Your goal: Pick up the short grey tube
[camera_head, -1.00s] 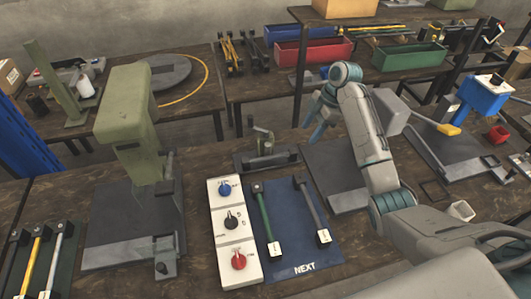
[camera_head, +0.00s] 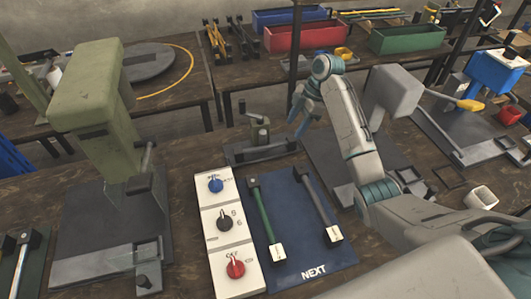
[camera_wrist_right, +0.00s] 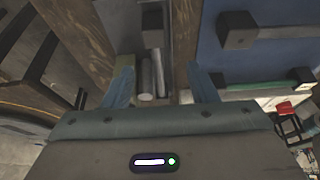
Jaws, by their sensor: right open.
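My right gripper (camera_head: 299,112) is open above the far side of the near bench, just right of a small dark clamp fixture (camera_head: 259,151). In the right wrist view its two bluish fingers (camera_wrist_right: 161,88) are spread apart. Two short grey cylindrical pieces (camera_wrist_right: 158,72) lie side by side in the gap between them, with nothing gripped. The wrist view does not make clear which is the short grey tube or how far below the fingertips it lies. In the head view I cannot make the tube out. My left gripper is out of view.
A blue mat (camera_head: 318,262) marked NEXT holds a green-handled rod (camera_head: 263,215) and a grey rod (camera_head: 320,208). A white control panel (camera_head: 222,248) stands left of it, then a green press (camera_head: 98,110). A grey press head (camera_head: 395,90) stands right of my arm.

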